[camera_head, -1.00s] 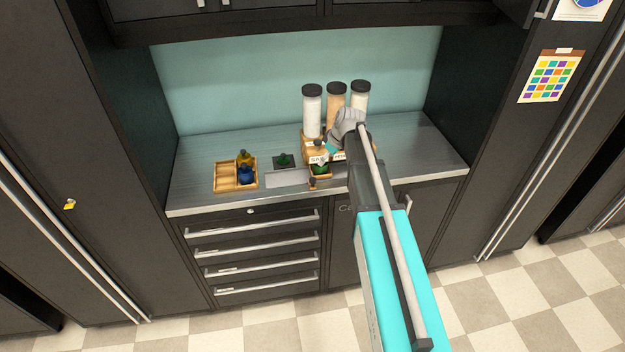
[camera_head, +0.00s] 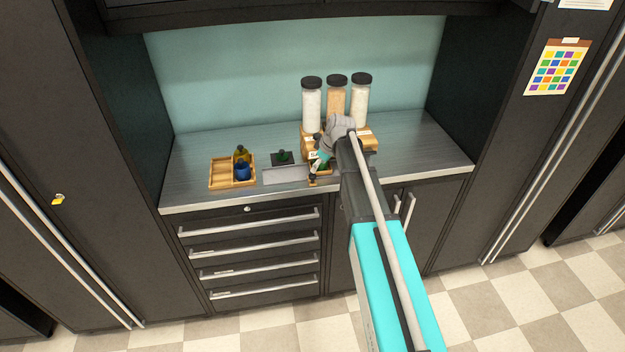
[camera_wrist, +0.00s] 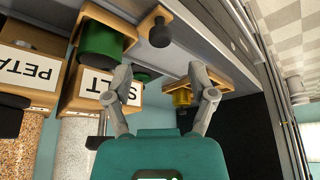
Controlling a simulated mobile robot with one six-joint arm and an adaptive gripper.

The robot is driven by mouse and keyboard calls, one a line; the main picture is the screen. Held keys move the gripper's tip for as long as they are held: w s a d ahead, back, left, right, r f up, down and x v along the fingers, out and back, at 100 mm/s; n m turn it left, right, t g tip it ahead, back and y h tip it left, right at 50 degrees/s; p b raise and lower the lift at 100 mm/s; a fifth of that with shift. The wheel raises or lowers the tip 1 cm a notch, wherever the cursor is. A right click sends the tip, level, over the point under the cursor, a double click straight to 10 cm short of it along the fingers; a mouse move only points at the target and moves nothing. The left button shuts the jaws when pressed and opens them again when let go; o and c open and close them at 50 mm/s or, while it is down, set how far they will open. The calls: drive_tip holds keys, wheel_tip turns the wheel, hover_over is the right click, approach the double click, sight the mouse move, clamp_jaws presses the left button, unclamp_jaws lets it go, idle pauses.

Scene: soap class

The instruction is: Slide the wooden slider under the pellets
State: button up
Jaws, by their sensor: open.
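A wooden slider (camera_wrist: 157,12) with a dark round knob (camera_wrist: 160,32) shows at the top of the wrist view, beside a green round cup (camera_wrist: 102,42) set in wood. In the head view the slider's end (camera_head: 312,181) is at the front of the wooden dispenser stand (camera_head: 365,143). My gripper (camera_wrist: 159,70) is open and empty, its fingers pointing toward the knob but apart from it. In the head view my gripper (camera_head: 318,161) is just above the slider area and partly hides it. I cannot tell which jar holds the pellets.
Jars with white (camera_head: 311,106), tan (camera_head: 336,98) and white (camera_head: 360,102) contents stand on the stand. Labels reading SALT (camera_wrist: 122,86) and PETAL (camera_wrist: 28,68) show. A wooden tray (camera_head: 219,174) with yellow and blue bottles sits left; a grey plate (camera_head: 285,175) lies between.

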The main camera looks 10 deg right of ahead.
sight(313, 175)
drive_tip(key=shift+b+x, duration=2.55)
drive_tip(key=shift+x, duration=0.5)
drive_tip(key=shift+c, duration=0.2)
clamp_jaws()
